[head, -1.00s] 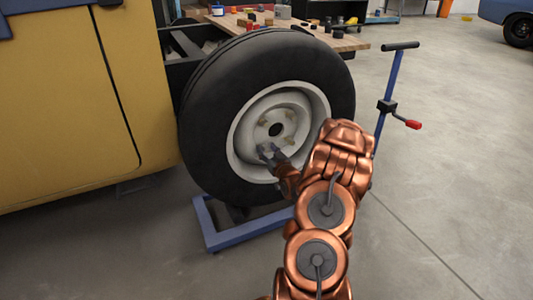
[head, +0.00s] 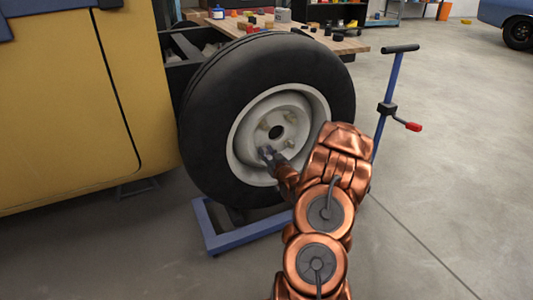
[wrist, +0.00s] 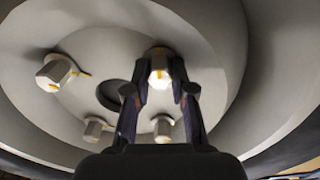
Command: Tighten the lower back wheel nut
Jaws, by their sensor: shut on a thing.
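The wheel (head: 208,135) has a black tyre and a pale rim with several nuts around a dark centre hole. My gripper (head: 266,154) reaches the lower left part of the rim in the head view, where it covers the nut there. In the wrist view my gripper (wrist: 159,82) has its two dark fingers on either side of a pale nut (wrist: 158,58) with yellow marks, shut on it. Other nuts are free: one at left (wrist: 55,72) and two lower down (wrist: 95,128) (wrist: 163,127).
A blue wheel stand (head: 240,232) lies under the tyre, with a blue post and red handle (head: 413,125) at right. A yellow vehicle body (head: 65,110) stands at left. A workbench (head: 335,43) with small items is behind. Floor at right is clear.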

